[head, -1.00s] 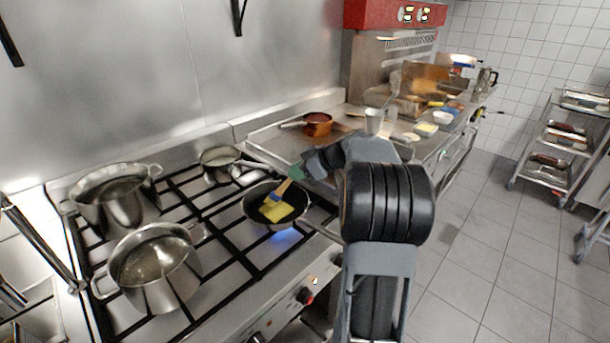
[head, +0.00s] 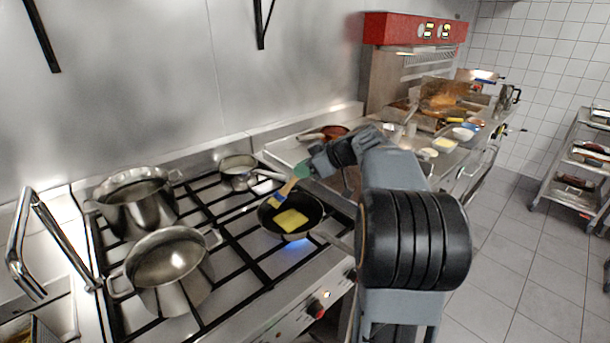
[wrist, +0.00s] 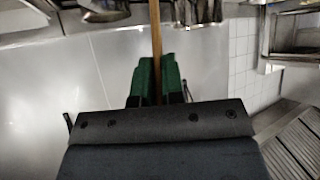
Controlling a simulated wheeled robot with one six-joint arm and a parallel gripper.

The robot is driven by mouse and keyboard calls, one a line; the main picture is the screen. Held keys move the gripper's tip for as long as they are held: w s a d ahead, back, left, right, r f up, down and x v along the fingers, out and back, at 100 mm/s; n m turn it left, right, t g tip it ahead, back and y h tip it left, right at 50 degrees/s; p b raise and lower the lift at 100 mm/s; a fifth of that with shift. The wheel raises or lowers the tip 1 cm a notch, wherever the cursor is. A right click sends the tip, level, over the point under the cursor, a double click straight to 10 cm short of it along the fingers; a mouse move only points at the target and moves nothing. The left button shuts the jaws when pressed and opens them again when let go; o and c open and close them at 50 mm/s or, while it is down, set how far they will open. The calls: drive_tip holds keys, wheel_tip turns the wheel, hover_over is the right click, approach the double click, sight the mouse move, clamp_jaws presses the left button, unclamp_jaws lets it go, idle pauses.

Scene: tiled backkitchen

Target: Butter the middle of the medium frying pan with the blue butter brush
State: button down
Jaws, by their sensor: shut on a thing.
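The frying pan (head: 315,210) is black and sits on the stove grate over a blue flame. A yellow butter patch (head: 292,221) lies on its middle. My gripper (head: 302,171) has green fingers and is shut on the wooden handle of the butter brush (head: 287,187). The brush has a blue band and pale bristles, and it hangs tilted over the pan's left part. I cannot tell whether the bristles touch the pan. In the wrist view, the green fingers (wrist: 158,82) grip the handle (wrist: 155,30), while the bristles are out of view.
Two large steel pots (head: 140,208) (head: 172,262) stand on the left burners. A smaller saucepan (head: 238,168) stands behind the pan. A reddish pan (head: 333,132) and several bowls lie on the counter beyond.

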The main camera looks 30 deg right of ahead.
drive_tip(key=shift+r+p, duration=0.4)
drive_tip(key=shift+r, duration=0.8)
drive_tip(key=shift+f, duration=0.2)
drive_tip(key=shift+w+f+b, duration=0.2)
drive_tip(key=shift+f+b, duration=0.25)
drive_tip(key=shift+b, duration=0.3)
drive_tip(key=shift+r, duration=0.1)
